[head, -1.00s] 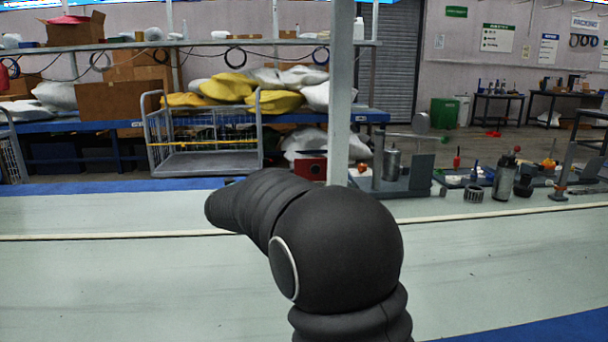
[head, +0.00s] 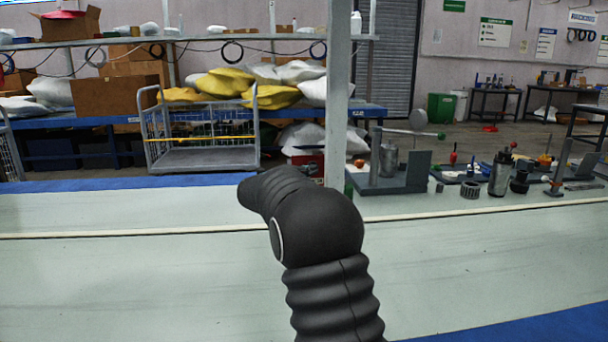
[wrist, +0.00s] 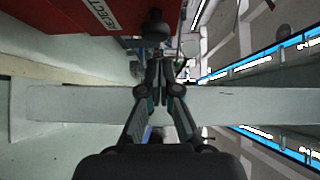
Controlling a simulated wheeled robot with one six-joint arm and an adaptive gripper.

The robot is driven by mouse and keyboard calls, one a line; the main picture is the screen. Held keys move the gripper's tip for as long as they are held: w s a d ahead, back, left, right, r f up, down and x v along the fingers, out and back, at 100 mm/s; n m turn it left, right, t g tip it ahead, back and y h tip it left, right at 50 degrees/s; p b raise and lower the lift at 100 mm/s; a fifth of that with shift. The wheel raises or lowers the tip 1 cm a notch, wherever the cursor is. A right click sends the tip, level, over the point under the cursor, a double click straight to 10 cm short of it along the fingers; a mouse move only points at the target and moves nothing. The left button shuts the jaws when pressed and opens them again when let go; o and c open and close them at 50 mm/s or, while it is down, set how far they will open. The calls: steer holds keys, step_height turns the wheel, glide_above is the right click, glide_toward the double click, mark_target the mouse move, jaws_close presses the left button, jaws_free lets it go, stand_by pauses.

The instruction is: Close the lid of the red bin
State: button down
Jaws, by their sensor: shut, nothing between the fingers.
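A red box-like thing, probably the same bin, shows in the head view (head: 310,166), partly hidden by my arm and the grey post. I cannot make out the lid or how far it stands open. My gripper (wrist: 160,66) is shut and empty in the wrist view, just below and right of the bin. A dark round knob (wrist: 155,28) lies just beyond the fingertips; I cannot tell what it belongs to. The head view does not show my gripper.
A grey post (head: 338,90) rises beside the red box. A pale conveyor-like surface (head: 130,275) runs across in front. A wire cart (head: 200,130) stands behind on the left. Metal fixtures and small parts (head: 405,175) stand at the right. The front surface is clear.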

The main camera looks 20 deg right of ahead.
steer(key=shift+w+d, duration=0.15)
steer(key=shift+w, duration=0.4)
steer(key=shift+w+d, duration=0.15)
steer(key=shift+w, duration=0.4)
